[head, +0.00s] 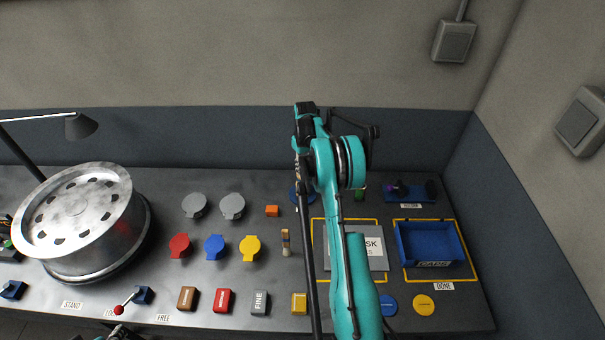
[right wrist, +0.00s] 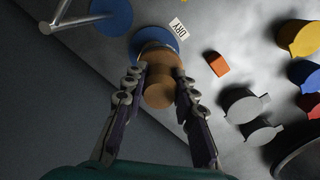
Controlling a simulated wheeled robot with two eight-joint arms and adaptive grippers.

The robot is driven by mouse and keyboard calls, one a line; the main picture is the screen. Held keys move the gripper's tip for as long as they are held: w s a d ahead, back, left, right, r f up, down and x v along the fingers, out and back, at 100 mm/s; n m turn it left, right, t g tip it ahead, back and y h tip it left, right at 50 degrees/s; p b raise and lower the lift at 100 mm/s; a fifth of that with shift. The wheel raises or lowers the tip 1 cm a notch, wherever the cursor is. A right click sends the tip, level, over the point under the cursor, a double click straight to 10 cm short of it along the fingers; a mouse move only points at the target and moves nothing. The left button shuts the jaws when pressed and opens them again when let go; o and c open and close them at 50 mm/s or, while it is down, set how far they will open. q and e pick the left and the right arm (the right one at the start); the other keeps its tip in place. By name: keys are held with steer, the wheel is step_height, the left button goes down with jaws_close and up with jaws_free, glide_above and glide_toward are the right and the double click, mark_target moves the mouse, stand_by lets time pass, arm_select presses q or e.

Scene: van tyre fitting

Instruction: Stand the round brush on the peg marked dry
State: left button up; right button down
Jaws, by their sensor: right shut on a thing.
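The round brush (right wrist: 159,92) shows in the right wrist view as a brown round body between the fingers of my right gripper (right wrist: 161,76), which is shut on it. Just beyond it is a blue round base (right wrist: 151,37) with the label DRY (right wrist: 179,28) beside it. The brush overlaps this base in the picture. Its peg is hidden, and I cannot tell whether the brush is on it or above it. In the head view my right arm covers most of this spot, and only part of the blue base (head: 296,194) shows.
An orange block (right wrist: 217,64) lies near the DRY label. Another blue disc (right wrist: 112,16) with a grey metal bar stands on the other side. Grey, red, blue and yellow lidded pots are to the left in the head view. A blue tray (head: 402,244) is at right.

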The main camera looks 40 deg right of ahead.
steer(key=shift+w+d+f, duration=0.3)
steer(key=shift+w+f, duration=0.1)
steer(key=shift+w, duration=0.2)
steer(key=shift+w+d+f, duration=0.25)
steer(key=shift+w+f, duration=0.15)
steer(key=shift+w, duration=0.2)
step_height(320, 180, down, 4)
steer(key=shift+f, duration=0.1)
steer(key=c, duration=1.2)
jaws_free()
